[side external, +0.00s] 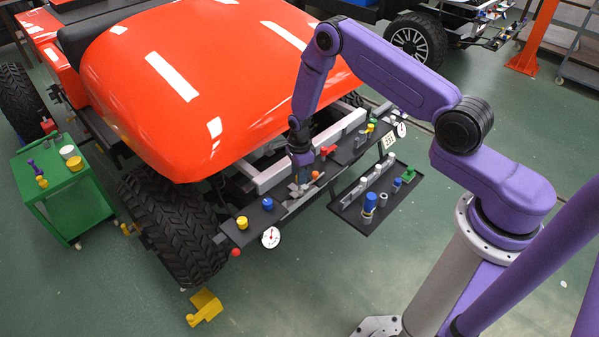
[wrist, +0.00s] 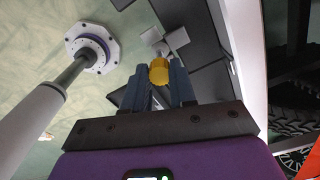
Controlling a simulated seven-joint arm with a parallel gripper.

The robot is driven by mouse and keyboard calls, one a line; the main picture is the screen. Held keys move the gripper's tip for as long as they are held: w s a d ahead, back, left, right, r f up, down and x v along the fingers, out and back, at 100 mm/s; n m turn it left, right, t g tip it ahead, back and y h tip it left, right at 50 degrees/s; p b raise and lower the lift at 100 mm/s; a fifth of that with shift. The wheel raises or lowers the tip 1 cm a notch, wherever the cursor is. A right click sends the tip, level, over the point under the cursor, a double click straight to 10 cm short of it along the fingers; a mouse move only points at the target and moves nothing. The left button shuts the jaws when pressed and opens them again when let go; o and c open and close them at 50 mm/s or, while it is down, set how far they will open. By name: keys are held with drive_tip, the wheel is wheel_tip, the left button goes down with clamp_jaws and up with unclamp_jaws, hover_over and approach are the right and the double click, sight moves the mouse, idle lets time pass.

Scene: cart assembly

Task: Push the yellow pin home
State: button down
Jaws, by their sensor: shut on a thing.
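In the wrist view, the yellow pin (wrist: 159,71) shows as a rounded yellow end between my two blue-grey fingers. My gripper (wrist: 160,84) is shut on it. In the side external view, my gripper (side external: 300,184) points down at the middle of the dark front bar (side external: 222,227) of the orange vehicle. The pin is hidden there by the fingers. I cannot tell how deep it sits or whether it touches a hole. Grey blocks (wrist: 150,37) show just beyond the pin in the wrist view.
Left of my gripper, the bar carries a blue knob (side external: 267,204), another yellow knob (side external: 242,222) and a dial (side external: 271,237). A dark tray (side external: 352,213) with several parts hangs at the right.

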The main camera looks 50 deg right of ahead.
drive_tip(key=shift+f, duration=2.25)
drive_tip(key=c, duration=0.8)
unclamp_jaws()
drive_tip(key=shift+c, duration=0.2)
drive_tip(key=shift+r, duration=0.15)
wheel_tip(320, 180, up, 17)
drive_tip(key=s+a+r+n, duration=0.5)
drive_tip(key=a+r+n, duration=0.2)
drive_tip(key=r+n, duration=0.1)
drive_tip(key=s+a+r+n, duration=0.3)
drive_tip(key=s+r+n, duration=0.4)
drive_tip(key=s+n, duration=0.25)
drive_tip(key=s+d+r+n, duration=0.2)
drive_tip(key=s+r+n, duration=0.1)
drive_tip(key=s+n, duration=0.5)
drive_tip(key=s+d+r+n, duration=0.2)
drive_tip(key=s+n, duration=0.7)
drive_tip(key=s, duration=0.3)
drive_tip(key=shift+s+r, duration=0.35)
drive_tip(key=shift+r, duration=0.05)
